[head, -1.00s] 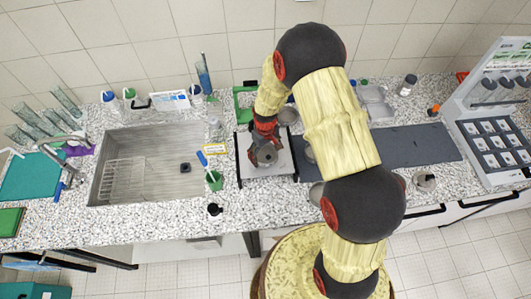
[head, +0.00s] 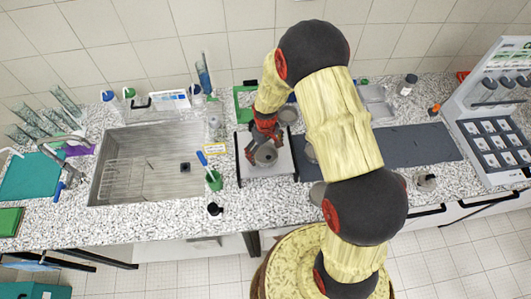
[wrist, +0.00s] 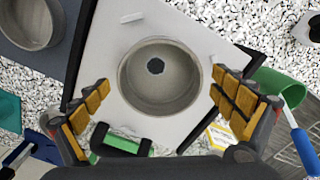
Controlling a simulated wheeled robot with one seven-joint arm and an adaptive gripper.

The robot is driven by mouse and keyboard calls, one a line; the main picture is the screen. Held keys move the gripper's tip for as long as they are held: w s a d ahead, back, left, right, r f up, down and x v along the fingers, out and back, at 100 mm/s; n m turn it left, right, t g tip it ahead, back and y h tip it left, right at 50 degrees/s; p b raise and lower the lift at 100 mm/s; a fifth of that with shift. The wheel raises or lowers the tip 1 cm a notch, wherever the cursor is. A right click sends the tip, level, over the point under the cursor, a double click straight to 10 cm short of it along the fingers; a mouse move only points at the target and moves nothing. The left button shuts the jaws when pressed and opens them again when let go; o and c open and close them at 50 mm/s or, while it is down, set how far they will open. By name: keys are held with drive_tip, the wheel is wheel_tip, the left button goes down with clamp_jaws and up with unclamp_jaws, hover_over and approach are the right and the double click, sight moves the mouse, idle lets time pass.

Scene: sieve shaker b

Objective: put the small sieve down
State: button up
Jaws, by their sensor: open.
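The small sieve (head: 266,154) is a round grey metal pan on the pale square plate (head: 281,165) left of the dark mat. In the wrist view the sieve (wrist: 160,97) is seen from above, upright on the pale plate (wrist: 213,42), with a dark patch in its floor. My gripper (head: 265,138) is over the sieve. In the wrist view my gripper (wrist: 160,80) has its padded fingers spread on either side of the sieve, with a visible gap on each side. Nothing is held.
A green cup (head: 214,181) with a brush stands just left of the plate, with a black-topped item (head: 214,209) in front. The steel sink (head: 140,185) is further left. The dark mat (head: 415,146) to the right has clear room. Another round grey pan (wrist: 30,22) shows in the wrist view.

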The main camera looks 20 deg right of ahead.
wheel_tip(320, 180, up, 11)
drive_tip(key=b, duration=0.1)
wheel_tip(320, 180, up, 8)
drive_tip(key=t, duration=0.1)
hover_over(266, 156)
drive_tip(key=s, duration=0.1)
drive_tip(key=s+r+m+t, duration=0.2)
drive_tip(key=s+r, duration=0.5)
drive_tip(key=r, duration=0.5)
drive_tip(key=s+r+m+t, duration=0.1)
drive_tip(key=s+r, duration=0.3)
drive_tip(key=s, duration=0.3)
drive_tip(key=s+r+t, duration=0.1)
drive_tip(key=s+r, duration=0.3)
drive_tip(key=s, duration=0.4)
drive_tip(key=shift+s+d+r+m+t, duration=0.15)
drive_tip(key=shift+s+r+m+t, duration=0.15)
drive_tip(key=shift+r+m, duration=0.1)
drive_tip(key=shift+w+f, duration=0.1)
drive_tip(key=shift+f, duration=0.05)
wheel_tip(266, 156, down, 20)
drive_tip(key=b, duration=2.1)
drive_tip(key=shift+f, duration=0.25)
